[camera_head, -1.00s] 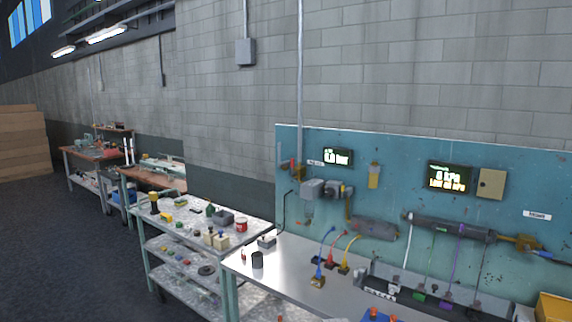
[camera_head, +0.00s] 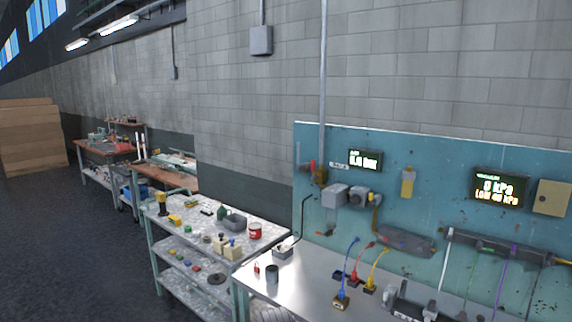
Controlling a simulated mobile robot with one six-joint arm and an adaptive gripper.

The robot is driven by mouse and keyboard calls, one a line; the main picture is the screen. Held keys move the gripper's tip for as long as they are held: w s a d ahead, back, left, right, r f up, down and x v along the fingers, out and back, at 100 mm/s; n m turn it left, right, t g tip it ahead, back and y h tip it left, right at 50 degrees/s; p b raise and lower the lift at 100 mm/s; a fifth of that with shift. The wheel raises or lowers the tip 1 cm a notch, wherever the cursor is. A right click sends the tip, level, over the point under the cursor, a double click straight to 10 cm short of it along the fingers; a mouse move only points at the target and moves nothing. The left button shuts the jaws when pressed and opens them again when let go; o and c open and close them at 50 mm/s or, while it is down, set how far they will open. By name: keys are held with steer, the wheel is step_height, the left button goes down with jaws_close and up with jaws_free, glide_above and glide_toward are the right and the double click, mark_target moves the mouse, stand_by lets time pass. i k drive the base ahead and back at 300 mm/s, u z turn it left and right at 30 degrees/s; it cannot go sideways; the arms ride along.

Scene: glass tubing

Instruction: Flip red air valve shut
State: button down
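The red valve handle (camera_head: 313,164) is small and sits near the upper left edge of the teal back panel. It appears to stand roughly upright above a brass-coloured fitting (camera_head: 320,177), but it is too small to be sure of its angle. A white label (camera_head: 339,165) is just to its right, and a lit display (camera_head: 365,160) reading in bar is further right. Grey regulator-like units (camera_head: 347,196) hang below and right of the valve. My gripper is not in view.
A metal-topped workbench (camera_head: 310,272) stands below the teal panel (camera_head: 440,165), with coloured plugs (camera_head: 342,300) and a dark cylinder (camera_head: 272,273) on it. A shelved cart (camera_head: 190,262) with small parts stands to the left. The floor (camera_head: 70,240) further left is clear.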

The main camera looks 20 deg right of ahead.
mark_target(313, 162)
steer(key=z, duration=0.1)
steer(key=i, duration=1.25)
steer(key=z, duration=0.65)
